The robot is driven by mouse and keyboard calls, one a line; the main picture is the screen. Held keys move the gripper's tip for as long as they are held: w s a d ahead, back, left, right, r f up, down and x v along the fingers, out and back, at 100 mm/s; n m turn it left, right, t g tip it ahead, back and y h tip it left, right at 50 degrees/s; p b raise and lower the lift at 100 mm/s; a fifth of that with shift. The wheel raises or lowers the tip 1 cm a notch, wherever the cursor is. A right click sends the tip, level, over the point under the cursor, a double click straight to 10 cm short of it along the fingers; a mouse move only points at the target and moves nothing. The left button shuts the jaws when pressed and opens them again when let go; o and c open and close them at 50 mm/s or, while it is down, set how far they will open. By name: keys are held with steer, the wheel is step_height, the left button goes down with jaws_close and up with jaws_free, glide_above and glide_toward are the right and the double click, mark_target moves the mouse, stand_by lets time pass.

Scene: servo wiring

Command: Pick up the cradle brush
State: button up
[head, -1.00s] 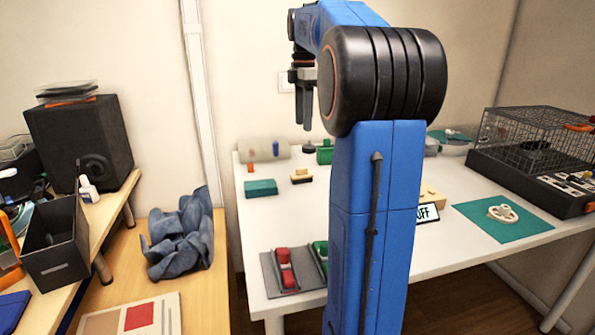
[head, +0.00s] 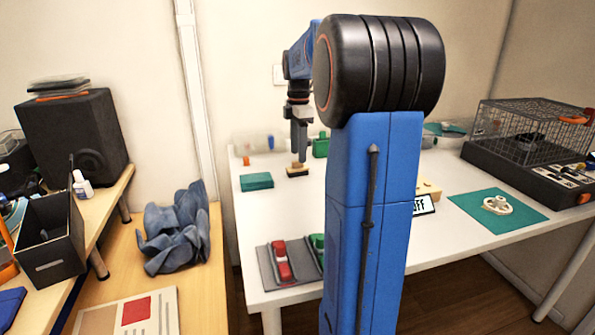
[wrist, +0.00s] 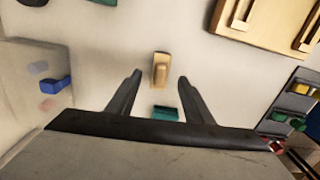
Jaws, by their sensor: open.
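The cradle brush (head: 298,171), a small wooden block with a knob-like grip and a dark underside, rests on the white table (head: 255,213). In the wrist view the brush (wrist: 160,69) shows from above, light wood, centred between the two finger lines. My gripper (head: 299,150) points down just above the brush in the head view. In the wrist view my gripper (wrist: 160,78) has its dark fingers spread wide, one on each side of the brush, with nothing held. I cannot tell the exact height gap.
A teal block (head: 257,181) lies left of the brush and a green object (head: 321,146) stands behind right. A tray with red and green parts (head: 282,262) is at the front edge. A wire cage unit (head: 530,130) and green mat (head: 520,220) are at right.

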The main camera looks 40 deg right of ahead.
mark_target(298, 168)
steer(key=shift+a+f, duration=0.15)
steer(key=shift+f, duration=2.35)
steer(key=c, duration=1.1)
